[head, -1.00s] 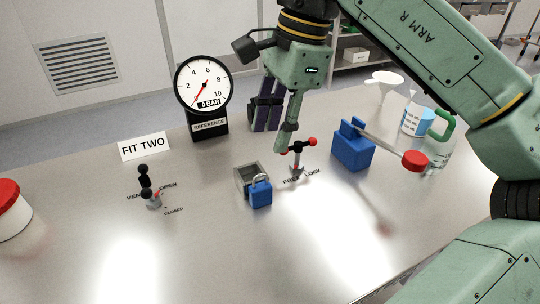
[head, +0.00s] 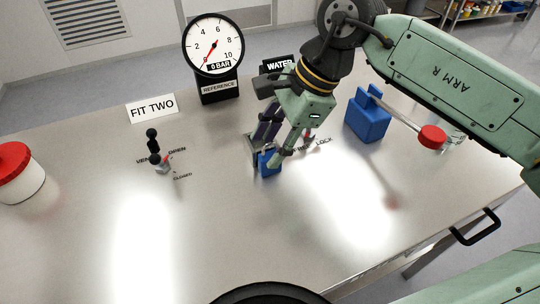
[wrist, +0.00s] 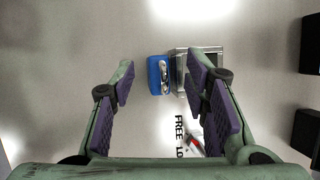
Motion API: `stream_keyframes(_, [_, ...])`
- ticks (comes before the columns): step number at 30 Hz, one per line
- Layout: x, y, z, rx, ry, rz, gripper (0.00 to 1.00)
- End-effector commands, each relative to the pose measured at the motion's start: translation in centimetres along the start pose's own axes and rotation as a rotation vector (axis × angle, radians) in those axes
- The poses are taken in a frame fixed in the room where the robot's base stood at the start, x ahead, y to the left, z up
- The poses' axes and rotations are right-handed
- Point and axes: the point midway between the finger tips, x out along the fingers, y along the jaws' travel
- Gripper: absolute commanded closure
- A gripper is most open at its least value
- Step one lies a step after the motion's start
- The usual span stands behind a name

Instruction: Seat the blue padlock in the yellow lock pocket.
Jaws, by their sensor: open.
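The blue padlock (head: 268,165) stands upright on the metal table, against a small open-topped grey metal box. In the wrist view the padlock (wrist: 159,76) appears in the gap between my fingers, with its shackle toward the box (wrist: 213,54). My gripper (head: 265,150) is open, low over the padlock, and partly hides it and the box in the head view. In the wrist view my gripper (wrist: 161,68) has its right finger overlapping the box edge. Contact with the padlock cannot be told. I see no yellow lock pocket in either current view.
A red-tipped handle (head: 310,135) by the FREE LOCK lettering is close behind my gripper. A blue block (head: 367,118) with a red-knobbed lever stands right. A black vent handle (head: 155,150) stands left, a gauge (head: 213,47) behind. The front table is clear.

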Motion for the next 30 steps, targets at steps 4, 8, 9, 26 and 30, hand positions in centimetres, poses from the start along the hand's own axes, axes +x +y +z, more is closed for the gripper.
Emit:
stream_keyframes(4, [0.81,0.02,-0.01,-0.001,0.001,0.000,0.58])
stream_keyframes(8, [0.83,0.01,-0.03,-0.001,0.001,-0.001,0.58])
stream_keyframes(9, [0.83,0.01,-0.02,-0.001,0.001,-0.001,0.58])
stream_keyframes(26, [0.79,0.01,-0.02,-0.001,0.000,0.000,0.95])
stream_keyframes(30, [0.79,0.01,-0.02,-0.001,0.000,0.000,1.00])
